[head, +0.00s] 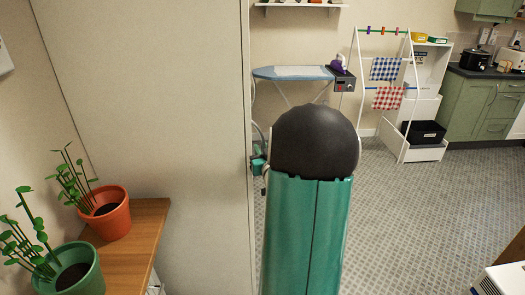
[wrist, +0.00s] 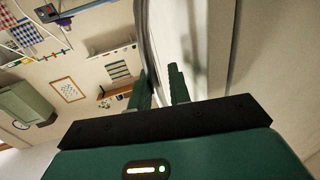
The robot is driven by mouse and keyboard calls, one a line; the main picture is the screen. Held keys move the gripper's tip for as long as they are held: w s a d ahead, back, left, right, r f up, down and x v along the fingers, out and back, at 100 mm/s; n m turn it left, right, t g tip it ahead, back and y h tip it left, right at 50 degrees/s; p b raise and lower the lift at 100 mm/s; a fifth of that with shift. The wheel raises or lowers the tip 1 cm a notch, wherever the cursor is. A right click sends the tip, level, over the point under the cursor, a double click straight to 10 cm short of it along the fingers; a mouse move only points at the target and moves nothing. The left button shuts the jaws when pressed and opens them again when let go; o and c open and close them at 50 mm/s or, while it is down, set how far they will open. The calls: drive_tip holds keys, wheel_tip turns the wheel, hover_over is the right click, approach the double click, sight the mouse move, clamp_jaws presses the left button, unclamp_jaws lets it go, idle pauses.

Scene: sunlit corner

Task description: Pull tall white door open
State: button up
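The tall white door (head: 150,130) fills the left of the head view as a flat upright panel. Its right edge is beside my gripper (head: 258,163), which is mostly hidden behind the black and teal links of my arm. In the wrist view, the two green fingers of my gripper (wrist: 160,82) stand apart with a gap between them. The pale door face (wrist: 208,50) is at the right, and a narrow grey edge or bar (wrist: 152,45) runs down towards the gap. I cannot tell whether the fingers touch it.
A wooden bench (head: 148,218) with potted plants in an orange pot (head: 112,222) and a green pot (head: 85,280) stands in front of the door at left. An ironing board (head: 290,73) and drying rack (head: 385,88) are behind. Tiled floor (head: 420,210) at right is clear.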

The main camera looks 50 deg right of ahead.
clamp_jaws()
drive_tip(key=shift+s, duration=0.15)
